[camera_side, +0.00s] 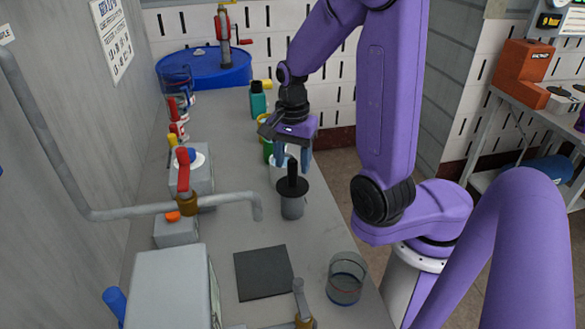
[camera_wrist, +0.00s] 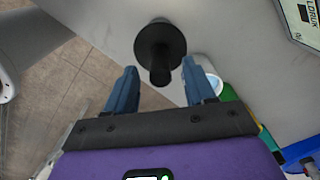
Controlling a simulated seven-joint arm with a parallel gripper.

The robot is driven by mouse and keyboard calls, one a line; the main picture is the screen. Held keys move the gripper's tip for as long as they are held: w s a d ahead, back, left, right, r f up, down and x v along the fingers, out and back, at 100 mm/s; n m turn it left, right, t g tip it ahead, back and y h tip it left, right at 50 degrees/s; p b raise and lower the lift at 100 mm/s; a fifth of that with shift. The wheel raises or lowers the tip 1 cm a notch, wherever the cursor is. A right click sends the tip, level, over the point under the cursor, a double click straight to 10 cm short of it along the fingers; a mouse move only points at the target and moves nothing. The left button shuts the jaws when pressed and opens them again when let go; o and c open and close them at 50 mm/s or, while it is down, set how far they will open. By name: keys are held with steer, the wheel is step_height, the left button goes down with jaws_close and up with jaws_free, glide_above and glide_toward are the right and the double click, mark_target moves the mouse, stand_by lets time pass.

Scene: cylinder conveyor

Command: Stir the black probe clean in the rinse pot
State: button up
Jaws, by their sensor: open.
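The black probe (camera_side: 292,185) stands upright, with a knob-like handle above a wide round disc. Its lower part is inside a grey translucent pot (camera_side: 292,208) on the bench. In the wrist view the probe (camera_wrist: 160,45) shows end-on, its handle pointing toward me. My gripper (camera_side: 292,168) is open just above the disc, its blue fingers either side of the handle's top. In the wrist view my gripper (camera_wrist: 159,68) has the handle's end near the gap between its fingertips, not gripped. A clear glass pot (camera_side: 346,280) stands nearer the front right edge; I cannot tell which pot is for rinsing.
A dark square pad (camera_side: 264,273) lies on the bench in front of the probe. A grey pipe (camera_side: 225,199) with a red-handled valve (camera_side: 184,172) reaches in from the left. Bottles, including a green one (camera_side: 258,102), stand behind. A grey box (camera_side: 172,290) fills the front left.

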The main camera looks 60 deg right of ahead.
mark_target(292, 185)
steer(key=shift+f, duration=1.5)
jaws_close()
steer(key=c, duration=0.8)
jaws_free()
jaws_close()
steer(key=shift+r, duration=0.15)
